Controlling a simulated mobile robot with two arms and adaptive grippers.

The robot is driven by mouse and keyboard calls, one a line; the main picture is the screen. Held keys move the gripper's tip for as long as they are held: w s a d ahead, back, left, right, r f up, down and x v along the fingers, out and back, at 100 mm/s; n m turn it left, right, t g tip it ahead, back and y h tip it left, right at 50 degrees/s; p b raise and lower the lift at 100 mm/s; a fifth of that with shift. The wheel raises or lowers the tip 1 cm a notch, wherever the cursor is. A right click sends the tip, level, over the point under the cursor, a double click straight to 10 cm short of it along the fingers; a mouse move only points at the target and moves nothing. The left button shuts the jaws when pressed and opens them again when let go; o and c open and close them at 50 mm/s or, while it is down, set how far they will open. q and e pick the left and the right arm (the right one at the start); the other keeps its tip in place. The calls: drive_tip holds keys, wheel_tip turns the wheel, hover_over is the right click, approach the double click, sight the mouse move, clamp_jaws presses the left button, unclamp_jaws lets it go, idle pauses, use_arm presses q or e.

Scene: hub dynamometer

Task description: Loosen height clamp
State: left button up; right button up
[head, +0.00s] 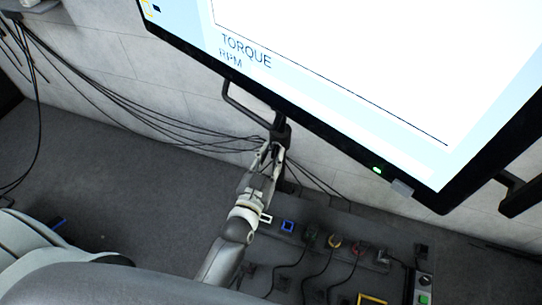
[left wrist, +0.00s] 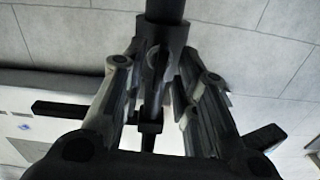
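The height clamp (head: 281,131) is a dark collar on the black upright pole under the big screen. In the left wrist view the collar (left wrist: 166,38) is near the top centre, with a thin dark part hanging below it. My left gripper (head: 268,152) reaches up to the clamp from below. In the left wrist view its fingers (left wrist: 165,72) stand apart on either side of the collar's lower part, with light gaps between. I cannot tell whether either finger touches it. My right gripper is in neither view.
A large screen (head: 390,70) marked TORQUE and RPM hangs tilted over the clamp, with a black loop handle (head: 243,106) at its lower left. Black cables (head: 150,112) run along the pale wall. A grey panel (head: 345,228) with several coloured sockets and plugs lies below right.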

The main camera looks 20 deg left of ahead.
use_arm(q)
drive_tip(key=shift+s, duration=0.15)
drive_tip(key=s, duration=1.1)
drive_tip(key=shift+s+a, duration=0.2)
drive_tip(key=shift+s, duration=0.15)
